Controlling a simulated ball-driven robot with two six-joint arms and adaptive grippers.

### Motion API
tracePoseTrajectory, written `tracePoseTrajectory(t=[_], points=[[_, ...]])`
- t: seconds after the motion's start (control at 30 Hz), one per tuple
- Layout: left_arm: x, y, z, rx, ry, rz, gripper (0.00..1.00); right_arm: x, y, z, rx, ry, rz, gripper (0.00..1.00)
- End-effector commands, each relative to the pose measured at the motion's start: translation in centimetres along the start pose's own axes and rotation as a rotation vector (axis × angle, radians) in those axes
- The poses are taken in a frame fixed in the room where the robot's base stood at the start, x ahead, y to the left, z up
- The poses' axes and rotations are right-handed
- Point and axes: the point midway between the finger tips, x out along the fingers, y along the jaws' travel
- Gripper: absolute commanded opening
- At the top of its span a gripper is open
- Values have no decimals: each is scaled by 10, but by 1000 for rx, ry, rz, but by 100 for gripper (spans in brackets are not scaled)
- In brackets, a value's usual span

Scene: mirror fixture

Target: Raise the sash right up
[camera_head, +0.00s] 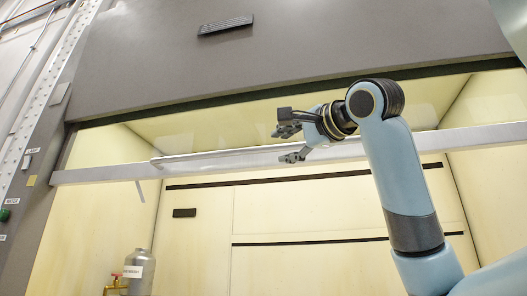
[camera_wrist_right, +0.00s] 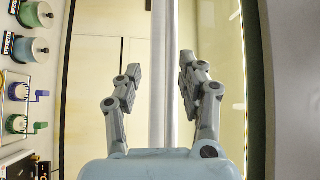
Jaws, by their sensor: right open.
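The sash's pale metal bottom rail (camera_head: 95,174) crosses the hood opening in the head view, high up and a little below the grey top panel. A long handle bar (camera_head: 215,160) runs along it. My right gripper (camera_head: 284,144) is open at the rail, one finger above it and one below. In the wrist view my right gripper (camera_wrist_right: 160,66) is also open, with the rail (camera_wrist_right: 163,100) running upright in the picture between its fingers. I cannot tell whether a finger touches it. My left gripper is not in view.
A labelled grey bottle (camera_head: 140,270) stands inside the hood at lower left. Valves with coloured knobs (camera_wrist_right: 16,124) line the left of the wrist view.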

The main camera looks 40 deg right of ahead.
Motion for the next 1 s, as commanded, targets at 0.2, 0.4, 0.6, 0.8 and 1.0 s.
tracePoseTrajectory(t=[0.2, 0.4, 0.6, 0.8, 1.0], points=[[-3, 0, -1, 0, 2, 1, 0, 8, -16, -5, 43, 5, -27, 40], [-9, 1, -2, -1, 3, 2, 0, 47, -17, -4, 43, 3, -26, 40], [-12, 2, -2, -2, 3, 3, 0, 82, -18, -5, 40, 5, -26, 40], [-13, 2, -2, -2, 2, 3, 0, 99, -18, -6, 36, 6, -28, 40], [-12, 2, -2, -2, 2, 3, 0, 100, -17, -6, 35, 7, -28, 40]])
